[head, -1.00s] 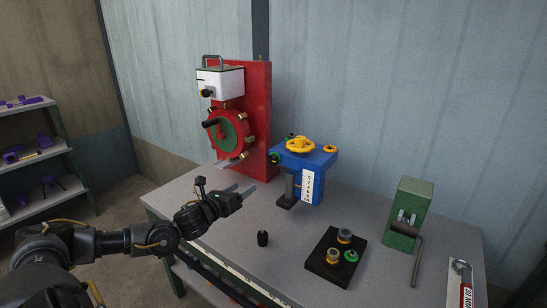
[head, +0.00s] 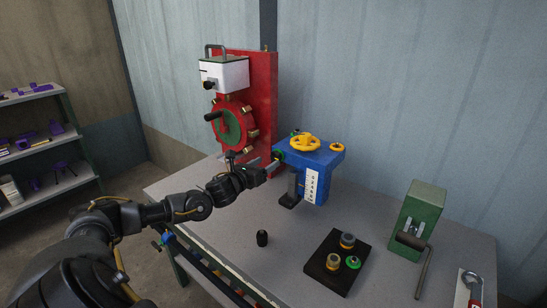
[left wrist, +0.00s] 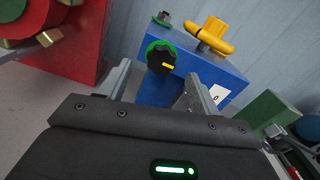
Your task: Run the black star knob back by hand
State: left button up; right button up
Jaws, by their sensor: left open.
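The black star knob (left wrist: 160,57) has a yellow mark and a green ring behind it. It sits on the side of the blue press (head: 317,172), which has a yellow handwheel (head: 305,142) on top. In the head view the knob (head: 278,156) is small, at the press's upper left corner. My left gripper (head: 272,167) is open and empty just short of the knob. In the left wrist view the knob appears between and beyond its two fingers (left wrist: 160,82). I cannot tell the exact gap. My right gripper is not in view.
The red machine (head: 262,100) with its crank wheel stands left of the press, close to the left arm. The bench's front middle is mostly clear.

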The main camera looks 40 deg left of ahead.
aim_at(274, 157)
pick_arm(q)
jog(key=w, duration=0.3)
jog(key=shift+w+r+p, duration=0.1)
jog(key=shift+w+p, duration=0.2)
jog(key=shift+w, duration=0.45)
jog(key=c, duration=1)
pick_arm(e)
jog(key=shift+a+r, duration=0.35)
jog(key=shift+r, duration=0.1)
